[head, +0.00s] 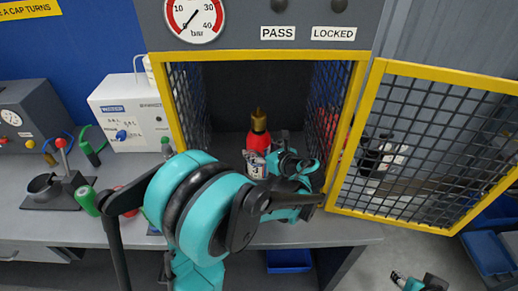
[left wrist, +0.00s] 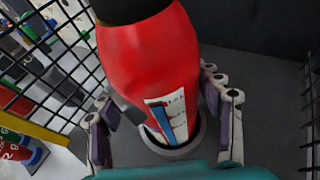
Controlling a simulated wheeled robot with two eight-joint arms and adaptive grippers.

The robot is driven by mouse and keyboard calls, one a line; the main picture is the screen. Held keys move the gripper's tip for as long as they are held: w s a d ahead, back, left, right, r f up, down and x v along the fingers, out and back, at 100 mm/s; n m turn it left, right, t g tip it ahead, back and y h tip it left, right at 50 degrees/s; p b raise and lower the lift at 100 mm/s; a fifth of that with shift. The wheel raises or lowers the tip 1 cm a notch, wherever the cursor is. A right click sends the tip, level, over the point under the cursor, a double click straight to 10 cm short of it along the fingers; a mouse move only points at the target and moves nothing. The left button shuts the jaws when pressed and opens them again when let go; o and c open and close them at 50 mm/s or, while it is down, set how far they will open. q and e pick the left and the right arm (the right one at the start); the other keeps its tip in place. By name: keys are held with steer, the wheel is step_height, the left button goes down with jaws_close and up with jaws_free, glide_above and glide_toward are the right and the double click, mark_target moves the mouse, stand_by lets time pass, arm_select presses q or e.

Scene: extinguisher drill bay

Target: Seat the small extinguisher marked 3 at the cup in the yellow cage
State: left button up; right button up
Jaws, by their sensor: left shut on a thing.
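The small red extinguisher (head: 258,140) stands roughly upright inside the yellow cage (head: 360,85), its brass-coloured top up. Its number cannot be read. In the left wrist view its red body (left wrist: 150,65) carries a white label with blue and red marks. My left gripper (head: 268,167) reaches into the cage and is shut on the extinguisher, with fingers on both sides of its body. A pale round rim, apparently the cup (left wrist: 198,138), shows around the lower end; whether the base rests fully in it is hidden. My right gripper (head: 398,278) shows partly at the bottom right.
The yellow-framed mesh door (head: 430,140) stands open to the right. Mesh walls flank the extinguisher closely. A white box (head: 130,112) and a black stand (head: 62,190) are on the bench at left. Blue bins (head: 488,255) are at lower right.

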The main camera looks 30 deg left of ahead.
arm_select(q)
steer(key=o, duration=1.9)
steer(key=shift+r, duration=0.1)
steer(key=shift+o, duration=0.2)
steer(key=v, duration=1.2)
